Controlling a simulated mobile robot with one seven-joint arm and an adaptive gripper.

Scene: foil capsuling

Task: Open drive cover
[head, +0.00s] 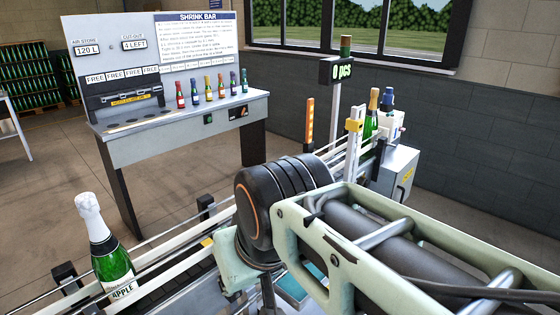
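A light grey box (399,172) with a small yellow label stands at the far right end of the conveyor, beyond my arm. It may be the drive housing with its cover, but its label is too small to read. Its visible faces look closed. My arm fills the lower right and hides part of the conveyor and whatever lies below it. My gripper's fingers do not show, so its opening and anything in it cannot be seen.
The conveyor (165,262) with its rails runs from lower left to upper right. A foil-topped green bottle (108,250) stands on it at left; more bottles (372,112) stand at its far end. A shrink bar bench (180,140) stands behind. Open floor lies between.

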